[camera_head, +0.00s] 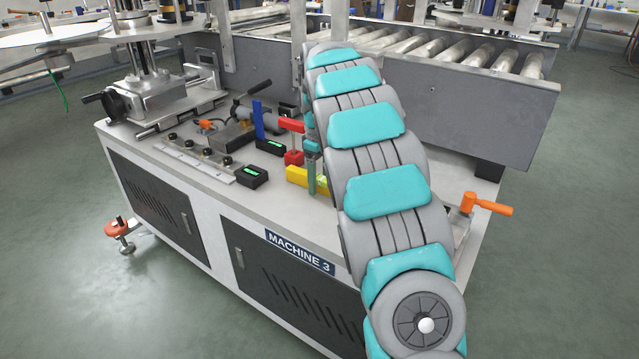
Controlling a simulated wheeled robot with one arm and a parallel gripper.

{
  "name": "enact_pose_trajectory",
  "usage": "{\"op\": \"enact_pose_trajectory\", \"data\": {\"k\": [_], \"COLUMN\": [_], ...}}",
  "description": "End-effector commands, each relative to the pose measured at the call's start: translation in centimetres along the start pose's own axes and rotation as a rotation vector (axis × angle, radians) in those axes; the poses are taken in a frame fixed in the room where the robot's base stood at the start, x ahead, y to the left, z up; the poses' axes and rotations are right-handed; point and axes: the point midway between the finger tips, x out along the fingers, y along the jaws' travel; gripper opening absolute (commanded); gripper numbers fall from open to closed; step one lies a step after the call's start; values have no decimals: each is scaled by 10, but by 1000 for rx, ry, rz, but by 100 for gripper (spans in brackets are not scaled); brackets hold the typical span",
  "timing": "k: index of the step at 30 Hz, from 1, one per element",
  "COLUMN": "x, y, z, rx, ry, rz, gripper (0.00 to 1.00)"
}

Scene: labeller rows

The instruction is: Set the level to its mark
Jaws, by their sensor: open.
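A yellow block that looks like the level (297,175) lies on the machine's pale top, left of my arm. It has a pale green patch near its right end, and that end is partly hidden. My gripper (312,165) points down beside the level, mostly hidden behind my arm. A narrow greenish finger shows in front of the yellow block; I cannot tell whether it touches it. The jaws are open, and nothing is seen held. I cannot make out a mark for the level.
A roller conveyor (450,50) runs behind. An orange handle (488,204) is at right. The front top edge is clear.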

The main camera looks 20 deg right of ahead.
Motion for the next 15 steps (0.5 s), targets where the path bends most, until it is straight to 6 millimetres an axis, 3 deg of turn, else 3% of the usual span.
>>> {"op": "enact_pose_trajectory", "data": {"k": [7, 15], "x": [2, 2], "y": [0, 0], "z": [0, 0], "rx": [0, 1], "ry": [2, 1], "rz": [1, 0], "gripper": [68, 37]}}
